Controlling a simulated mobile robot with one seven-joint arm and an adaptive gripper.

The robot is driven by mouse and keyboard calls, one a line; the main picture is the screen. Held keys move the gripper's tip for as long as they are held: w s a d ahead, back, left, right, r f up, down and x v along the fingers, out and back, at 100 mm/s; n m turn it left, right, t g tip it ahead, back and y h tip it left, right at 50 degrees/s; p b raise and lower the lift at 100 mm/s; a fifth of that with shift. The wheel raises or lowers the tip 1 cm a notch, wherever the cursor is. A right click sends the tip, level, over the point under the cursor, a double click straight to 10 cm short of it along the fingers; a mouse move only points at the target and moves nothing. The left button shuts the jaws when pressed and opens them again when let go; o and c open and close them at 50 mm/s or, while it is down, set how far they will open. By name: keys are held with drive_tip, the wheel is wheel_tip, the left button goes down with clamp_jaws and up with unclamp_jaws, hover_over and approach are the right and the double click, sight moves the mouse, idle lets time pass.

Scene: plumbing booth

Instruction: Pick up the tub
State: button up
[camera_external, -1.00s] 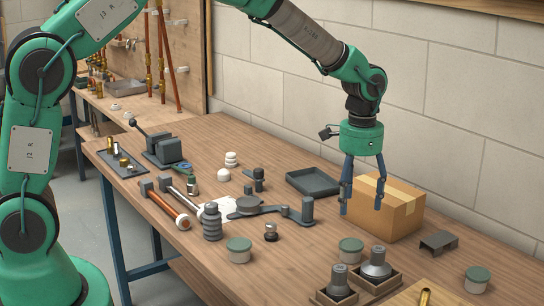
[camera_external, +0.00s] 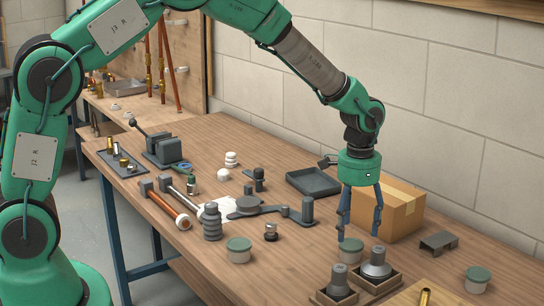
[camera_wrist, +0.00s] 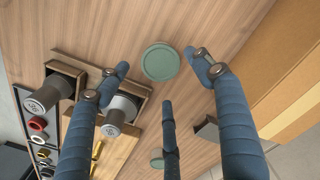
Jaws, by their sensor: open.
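Three tubs with green lids and pale bodies stand on the bench: one near the middle front (camera_external: 239,251), one below my gripper (camera_external: 351,253), and one at the right (camera_external: 477,280). My gripper (camera_external: 359,235) is open and empty, pointing down just above the middle tub, with its left fingertip overlapping that tub's lid in the external view. In the wrist view the round green lid (camera_wrist: 160,62) shows between the spread fingertips. Another green lid (camera_wrist: 156,163) shows lower down, partly behind a finger.
A cardboard box (camera_external: 402,214) stands close behind and right of my gripper. Wooden holders with grey metal fittings (camera_external: 375,266) stand just in front of the middle tub. A grey bracket (camera_external: 438,241) lies to the right. Bare bench lies left of the tub.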

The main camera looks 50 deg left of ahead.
sight(352, 243)
drive_tip(key=shift+f, duration=0.7)
drive_tip(key=shift+f, duration=0.1)
drive_tip(key=shift+a+f+b, duration=0.2)
drive_tip(key=shift+f+b, duration=0.55)
drive_tip(key=shift+f, duration=1.75)
drive_tip(key=c, duration=1.2)
drive_tip(key=shift+r, duration=0.2)
drive_tip(key=shift+r, duration=0.25)
wheel_tip(352, 243, up, 3)
drive_tip(key=shift+p, duration=0.6)
drive_tip(key=s, duration=0.5)
drive_tip(key=s+a+p, duration=0.1)
drive_tip(key=s, duration=0.4)
drive_tip(key=s+a+r+p, duration=0.1)
drive_tip(key=s, duration=0.5)
drive_tip(key=shift+a+r, duration=0.1)
drive_tip(key=shift+a, duration=0.05)
